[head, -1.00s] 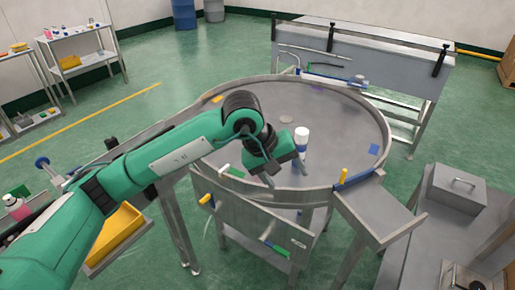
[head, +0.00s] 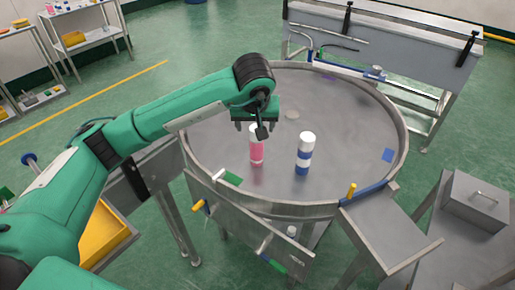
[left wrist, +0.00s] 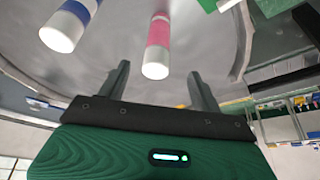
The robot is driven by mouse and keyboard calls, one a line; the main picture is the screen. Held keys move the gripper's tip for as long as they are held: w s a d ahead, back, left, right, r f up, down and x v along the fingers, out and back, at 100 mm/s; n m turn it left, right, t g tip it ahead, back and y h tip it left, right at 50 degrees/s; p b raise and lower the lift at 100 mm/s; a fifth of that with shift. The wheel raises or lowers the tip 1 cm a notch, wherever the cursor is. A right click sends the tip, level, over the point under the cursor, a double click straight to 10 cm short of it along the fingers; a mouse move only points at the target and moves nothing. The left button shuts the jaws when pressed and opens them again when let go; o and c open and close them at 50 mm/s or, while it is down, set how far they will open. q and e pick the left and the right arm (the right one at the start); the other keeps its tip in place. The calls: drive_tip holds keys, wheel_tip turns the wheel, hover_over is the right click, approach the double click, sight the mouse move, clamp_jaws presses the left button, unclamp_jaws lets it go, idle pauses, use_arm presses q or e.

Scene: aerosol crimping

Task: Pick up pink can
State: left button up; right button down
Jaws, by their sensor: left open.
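The pink can (head: 257,154) stands upright on the round steel table (head: 215,140). In the head view its top is partly hidden by my left gripper (head: 254,127), which is just behind and above it. In the left wrist view the pink can (left wrist: 158,40) shows between the two spread fingers of my left gripper (left wrist: 157,78), its white cap towards the camera. The fingers are open and hold nothing; the exact gap to the can is hard to tell. My right gripper is in neither view.
A white can with blue bands (head: 304,154) stands close to the right of the pink can, and also shows in the left wrist view (left wrist: 68,25). The table has a raised rim.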

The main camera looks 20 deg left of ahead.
sight(257, 146)
use_arm(q)
drive_tip(key=x, duration=0.3)
drive_tip(key=shift+p, duration=0.35)
drive_tip(key=p+x, duration=0.1)
drive_tip(key=x, duration=0.1)
drive_tip(key=w+p+x, duration=0.1)
drive_tip(key=p+x, duration=0.1)
drive_tip(key=x, duration=0.1)
drive_tip(key=shift+w+a, duration=0.1)
drive_tip(key=shift+w, duration=0.05)
drive_tip(key=shift+w+f, duration=0.15)
drive_tip(key=shift+f, duration=0.4)
clamp_jaws()
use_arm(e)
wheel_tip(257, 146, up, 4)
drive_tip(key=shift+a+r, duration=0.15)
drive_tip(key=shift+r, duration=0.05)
use_arm(q)
drive_tip(key=shift+r, duration=0.1)
